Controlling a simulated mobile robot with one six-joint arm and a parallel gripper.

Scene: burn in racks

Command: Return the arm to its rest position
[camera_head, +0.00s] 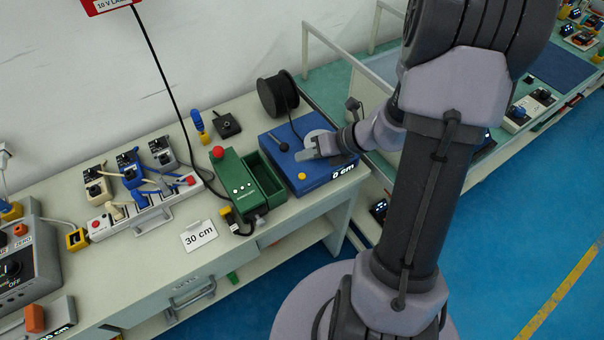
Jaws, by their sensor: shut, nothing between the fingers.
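My gripper (306,156) is at the end of my arm, which stands large across the right half of the view. The gripper points left and is held over the blue box (290,176) at the right end of the bench. Its fingers are shut with nothing between them. I cannot tell whether the fingertips touch the box or the round plate (321,134) on top of it. My arm hides part of the box's right side.
A green box (235,180) with an open tray and red knob stands left of the blue box. A black cable spool (277,95) is behind. A power strip (150,207) with several plugged devices and a "30 cm" card (199,235) lie farther left. Blue floor (510,250) is clear at right.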

